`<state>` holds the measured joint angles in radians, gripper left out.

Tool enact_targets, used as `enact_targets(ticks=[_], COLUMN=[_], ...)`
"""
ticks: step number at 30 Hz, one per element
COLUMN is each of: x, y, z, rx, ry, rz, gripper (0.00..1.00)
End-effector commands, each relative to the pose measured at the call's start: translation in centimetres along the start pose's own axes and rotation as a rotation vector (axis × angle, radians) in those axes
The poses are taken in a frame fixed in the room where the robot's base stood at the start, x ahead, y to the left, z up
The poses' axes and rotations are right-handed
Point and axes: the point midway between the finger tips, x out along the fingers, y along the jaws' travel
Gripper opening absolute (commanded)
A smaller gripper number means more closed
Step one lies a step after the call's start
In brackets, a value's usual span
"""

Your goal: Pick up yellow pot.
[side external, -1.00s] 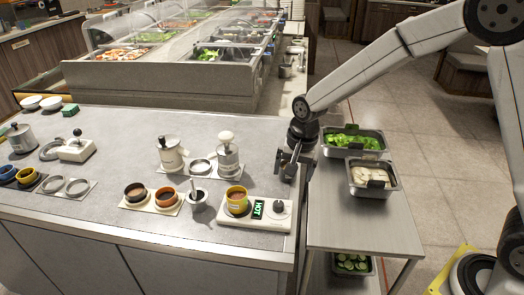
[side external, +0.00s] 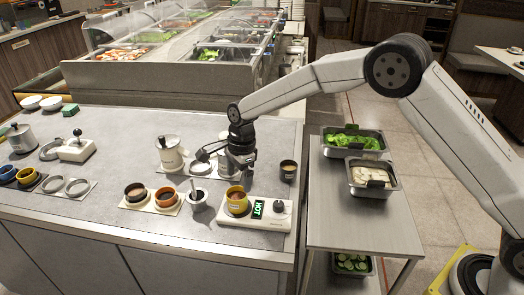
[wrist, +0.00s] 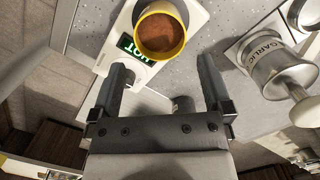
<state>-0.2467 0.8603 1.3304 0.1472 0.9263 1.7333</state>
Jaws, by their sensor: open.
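The yellow pot (side external: 237,203) holds reddish-brown sauce and stands upright on the left end of the white warmer (side external: 270,224) with its green HOT display. In the wrist view the yellow pot (wrist: 188,12) is at the top centre, just beyond the fingertips. My gripper (side external: 242,178) is above and slightly behind the pot in the side view. In the wrist view my gripper (wrist: 165,65) has its two fingers spread wide, with nothing held between them. The fingers seem not to touch the pot.
A dark cup (side external: 288,170) stands right of my gripper. A lidded garlic jar (wrist: 278,72) is close on the right in the wrist view. Left of the warmer are a small grey pot (side external: 198,201) and two sauce pots on a tile (side external: 150,207).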

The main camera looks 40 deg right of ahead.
Motion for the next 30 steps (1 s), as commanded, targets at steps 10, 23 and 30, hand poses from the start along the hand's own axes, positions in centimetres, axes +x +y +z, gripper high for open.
enact_targets(ticks=[10, 23, 30], x=[2.4, 4.2, 6.9], y=[0.1, 0.1, 0.0], z=[0.0, 0.2, 0.4], rx=[-0.003, -0.004, -0.003], ry=[0.001, 0.001, 0.001], rz=[0.001, 0.003, 0.002], gripper=[1.00, 1.00, 1.00])
